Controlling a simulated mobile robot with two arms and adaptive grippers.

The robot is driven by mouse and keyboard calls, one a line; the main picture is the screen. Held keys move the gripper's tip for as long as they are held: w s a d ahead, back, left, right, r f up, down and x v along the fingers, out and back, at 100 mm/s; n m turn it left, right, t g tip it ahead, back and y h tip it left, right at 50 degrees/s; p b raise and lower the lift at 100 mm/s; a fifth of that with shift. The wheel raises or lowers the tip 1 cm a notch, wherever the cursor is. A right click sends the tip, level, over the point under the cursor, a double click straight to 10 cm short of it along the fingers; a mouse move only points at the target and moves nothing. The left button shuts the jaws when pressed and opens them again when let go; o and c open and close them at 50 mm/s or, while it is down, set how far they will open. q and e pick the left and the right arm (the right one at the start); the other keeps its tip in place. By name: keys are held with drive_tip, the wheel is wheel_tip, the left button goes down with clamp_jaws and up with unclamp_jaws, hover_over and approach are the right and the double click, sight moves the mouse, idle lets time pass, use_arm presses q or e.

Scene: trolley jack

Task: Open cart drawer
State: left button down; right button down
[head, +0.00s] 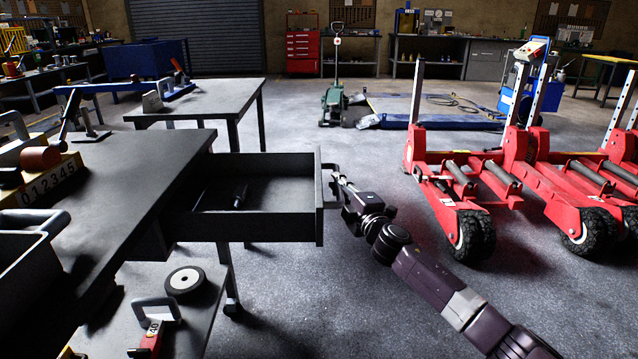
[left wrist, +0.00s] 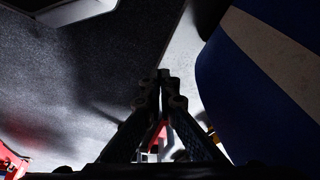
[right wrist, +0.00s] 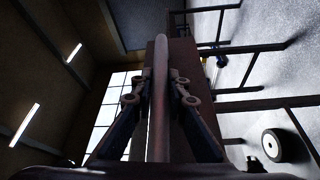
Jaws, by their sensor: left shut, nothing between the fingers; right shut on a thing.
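The cart (head: 150,160) is a dark workbench-like cart at the left of the head view. Its drawer (head: 319,200) stands pulled out to the right, with its inside showing and a small dark item (head: 240,196) in it. My right gripper (head: 333,177) is at the drawer's front face, shut on the drawer handle. The handle (right wrist: 160,90) runs between its fingers in the right wrist view. My left gripper (left wrist: 163,80) shows only in the left wrist view, shut and empty, with dark floor and a blue and white surface around it.
The cart's lower shelf holds a wheel (head: 185,282) and a red-handled part (head: 150,335). A second table (head: 215,97) stands behind. The floor between drawer and jacks is open.

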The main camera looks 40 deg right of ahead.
drive_tip(key=shift+s+d+f, duration=0.1)
drive_tip(key=shift+s+d, duration=0.35)
drive_tip(key=shift+d, duration=0.3)
drive_tip(key=c, duration=1.9)
unclamp_jaws()
drive_tip(key=v, duration=1.2)
drive_tip(key=shift+s, duration=0.1)
